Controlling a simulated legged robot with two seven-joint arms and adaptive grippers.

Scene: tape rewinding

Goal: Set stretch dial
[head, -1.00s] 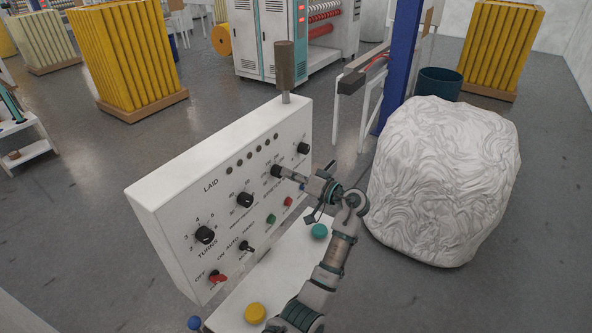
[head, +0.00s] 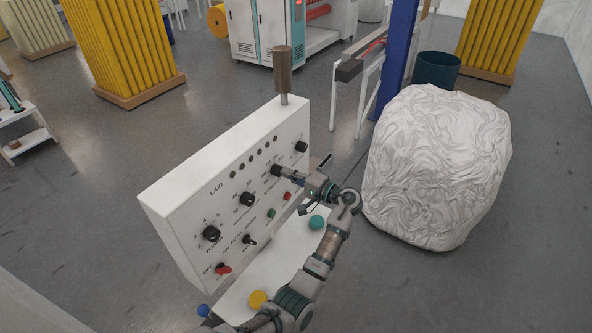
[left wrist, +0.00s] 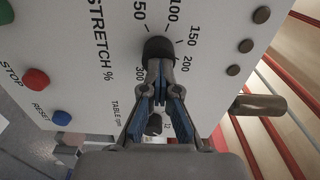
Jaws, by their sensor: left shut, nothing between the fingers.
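The stretch dial (head: 275,170) is a black knob on the sloped white control panel (head: 180,192). In the left wrist view the dial (left wrist: 158,47) sits beside the label "STRETCH %", with marks such as 100, 150, 200 and 300 around it. I cannot read its pointer. My left gripper (head: 284,173) is at the dial. In the left wrist view its fingers (left wrist: 160,68) are shut, with their tips against or just in front of the knob's near edge and partly covering it. Nothing shows held between them. My right gripper is not in view.
Other black knobs (head: 247,199), (head: 211,233) and (head: 301,147) are on the panel. A red button (head: 287,196) and green button (head: 271,213) lie close below the gripper. A large white wrapped bale (head: 437,170) stands right of my arm.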

